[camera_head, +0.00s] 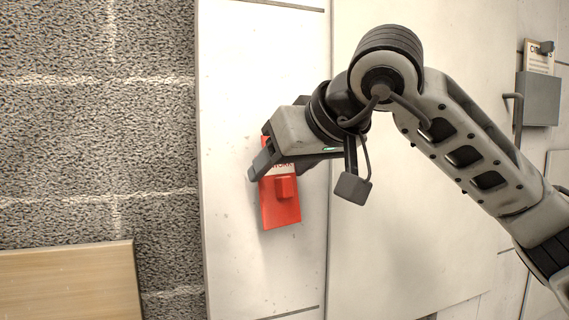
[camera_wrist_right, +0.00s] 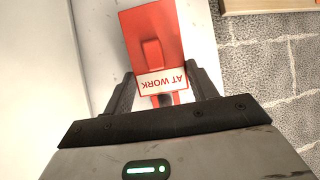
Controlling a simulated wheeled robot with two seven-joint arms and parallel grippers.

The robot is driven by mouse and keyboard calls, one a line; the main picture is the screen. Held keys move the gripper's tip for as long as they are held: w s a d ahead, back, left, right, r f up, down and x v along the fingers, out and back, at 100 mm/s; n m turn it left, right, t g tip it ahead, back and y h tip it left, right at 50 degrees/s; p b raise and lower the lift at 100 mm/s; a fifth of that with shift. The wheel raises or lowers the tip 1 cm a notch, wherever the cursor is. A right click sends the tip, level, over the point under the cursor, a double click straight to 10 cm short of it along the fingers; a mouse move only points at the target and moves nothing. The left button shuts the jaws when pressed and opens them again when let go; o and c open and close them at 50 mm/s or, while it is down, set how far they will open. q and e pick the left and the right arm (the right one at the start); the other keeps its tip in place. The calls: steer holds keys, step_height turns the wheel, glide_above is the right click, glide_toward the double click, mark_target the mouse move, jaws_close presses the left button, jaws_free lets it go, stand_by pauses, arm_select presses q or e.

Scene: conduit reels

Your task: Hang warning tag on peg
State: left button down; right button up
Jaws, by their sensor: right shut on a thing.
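The warning tag (camera_head: 280,211) is a red plate with a raised red block and a white label strip. The label reads "AT WORK" in the right wrist view, where the tag (camera_wrist_right: 188,38) hangs out past the fingers. My right gripper (camera_head: 284,166) is shut on the tag near its label end, one finger on each side. In the right wrist view the gripper (camera_wrist_right: 163,88) has a small dark part between its fingers beyond the label; I cannot tell whether it is a peg. No peg shows clearly, and the gripper covers the tag's top. My left gripper is out of view.
A pale panel (camera_head: 228,100) stands behind the tag, with a rough grey block wall (camera_head: 90,130) to its left. A wooden board (camera_head: 70,285) is at lower left. A grey box (camera_head: 538,98) with a sign (camera_head: 540,62) above it is at far right.

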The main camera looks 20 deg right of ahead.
stand_by(0.3)
steer(key=o, duration=1.1)
steer(key=shift+c, duration=0.2)
